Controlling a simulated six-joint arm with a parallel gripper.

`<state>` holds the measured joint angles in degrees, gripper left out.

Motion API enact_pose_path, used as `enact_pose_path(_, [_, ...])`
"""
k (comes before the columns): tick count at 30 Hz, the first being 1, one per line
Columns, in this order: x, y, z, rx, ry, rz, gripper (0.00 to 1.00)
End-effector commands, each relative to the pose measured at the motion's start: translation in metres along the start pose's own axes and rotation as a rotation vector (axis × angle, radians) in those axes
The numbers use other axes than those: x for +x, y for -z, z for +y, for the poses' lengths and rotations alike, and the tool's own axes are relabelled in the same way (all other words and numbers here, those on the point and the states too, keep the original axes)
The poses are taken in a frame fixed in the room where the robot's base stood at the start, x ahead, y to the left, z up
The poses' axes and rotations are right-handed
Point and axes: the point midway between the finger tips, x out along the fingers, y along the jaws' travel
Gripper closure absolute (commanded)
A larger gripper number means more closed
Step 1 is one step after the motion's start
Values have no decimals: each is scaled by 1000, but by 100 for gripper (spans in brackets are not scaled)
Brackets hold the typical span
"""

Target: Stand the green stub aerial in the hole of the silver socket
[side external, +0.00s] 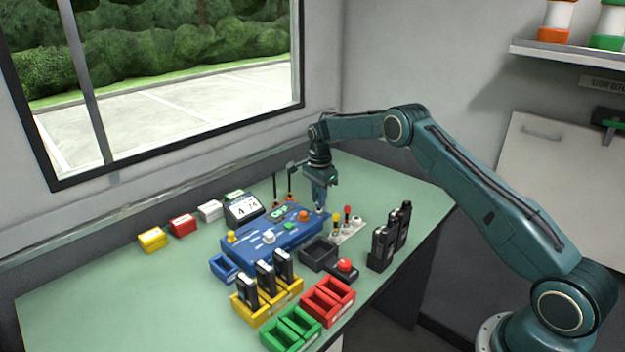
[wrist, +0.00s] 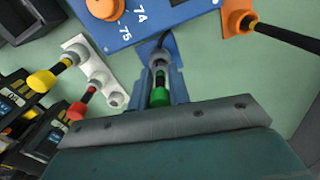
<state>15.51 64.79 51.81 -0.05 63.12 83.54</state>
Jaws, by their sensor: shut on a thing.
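The green stub aerial (wrist: 160,97) is held between the blue fingers of my gripper (wrist: 160,84), its green end nearest the wrist camera and its dark shaft pointing away. Beyond the shaft is a grey ring, which looks like the silver socket (wrist: 160,60), in line with the aerial. I cannot tell whether the aerial's tip is in the hole or just above it. In the side view my gripper (side external: 320,207) points down beside the right end of the blue console; the aerial and socket are too small to make out there.
The blue console (side external: 275,235) is close on the left. A white rack (side external: 347,232) holds a yellow aerial (wrist: 42,80) and a red aerial (wrist: 77,110). An orange mount (wrist: 234,18) with a black aerial is at the wrist view's upper right. Black radios (side external: 385,245) stand nearby.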

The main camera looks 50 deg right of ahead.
Motion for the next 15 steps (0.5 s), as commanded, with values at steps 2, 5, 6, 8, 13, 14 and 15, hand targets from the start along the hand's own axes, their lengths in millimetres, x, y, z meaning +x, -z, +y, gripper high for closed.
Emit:
enact_pose_path(2, [2, 0, 0, 0, 0, 0, 100])
enact_pose_path(5, [3, 0, 0, 0, 0, 0, 100])
enact_pose_path(6, [4, 0, 0, 0, 0, 0, 100])
enact_pose_path(8, [5, 0, 0, 0, 0, 0, 100])
enact_pose_path(13, [8, 0, 0, 0, 0, 0, 100])
enact_pose_path(14, [8, 0, 0, 0, 0, 0, 100])
enact_pose_path(15, [9, 0, 0, 0, 0, 0, 100])
